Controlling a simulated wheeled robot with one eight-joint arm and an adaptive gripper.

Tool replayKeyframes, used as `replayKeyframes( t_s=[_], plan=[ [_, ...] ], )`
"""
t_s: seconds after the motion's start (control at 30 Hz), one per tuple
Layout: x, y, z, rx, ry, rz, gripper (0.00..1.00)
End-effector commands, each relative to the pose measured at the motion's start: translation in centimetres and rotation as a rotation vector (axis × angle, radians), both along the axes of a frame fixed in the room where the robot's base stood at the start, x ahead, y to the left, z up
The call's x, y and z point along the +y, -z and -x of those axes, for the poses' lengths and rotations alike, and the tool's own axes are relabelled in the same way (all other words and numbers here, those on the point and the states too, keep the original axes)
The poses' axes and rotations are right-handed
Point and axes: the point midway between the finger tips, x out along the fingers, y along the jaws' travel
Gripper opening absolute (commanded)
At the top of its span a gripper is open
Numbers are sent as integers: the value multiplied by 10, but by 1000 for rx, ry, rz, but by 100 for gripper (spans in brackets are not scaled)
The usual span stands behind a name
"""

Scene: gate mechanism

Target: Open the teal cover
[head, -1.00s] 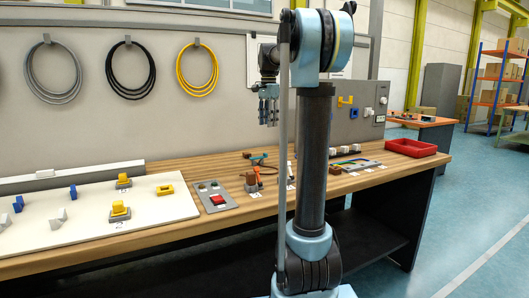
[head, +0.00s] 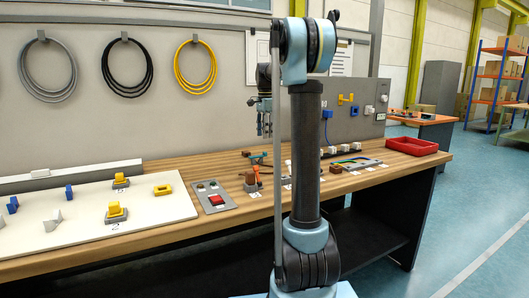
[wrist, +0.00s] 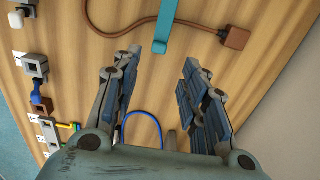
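A narrow teal piece, which looks like the teal cover (wrist: 167,22), shows at the top of the wrist view, just beyond and between my fingertips. Its upper end is cut off by the frame. A small teal piece (head: 257,155) also shows in the head view on the bench, below my gripper. My gripper (head: 264,130) hangs above the bench, fingers downward. In the wrist view my gripper (wrist: 162,58) is open, with nothing between its fingers. It appears apart from the teal piece.
A brown cable with a brown plug (wrist: 236,38) lies by the teal piece. Grey blocks (wrist: 34,66) and a blue cable (wrist: 143,114) are near. In the head view, a red-button panel (head: 215,197), a white board (head: 80,222) and a red tray (head: 412,146) are on the bench.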

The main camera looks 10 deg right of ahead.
Motion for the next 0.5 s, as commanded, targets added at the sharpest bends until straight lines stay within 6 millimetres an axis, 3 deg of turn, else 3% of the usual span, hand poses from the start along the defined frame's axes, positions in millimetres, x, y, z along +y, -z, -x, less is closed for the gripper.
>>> replayKeyframes(
  t_s=[0.3,0.5],
  plan=[
    [0,55,0,0,0,0,40],
    [0,78,0,0,-1,0,40]
  ],
)
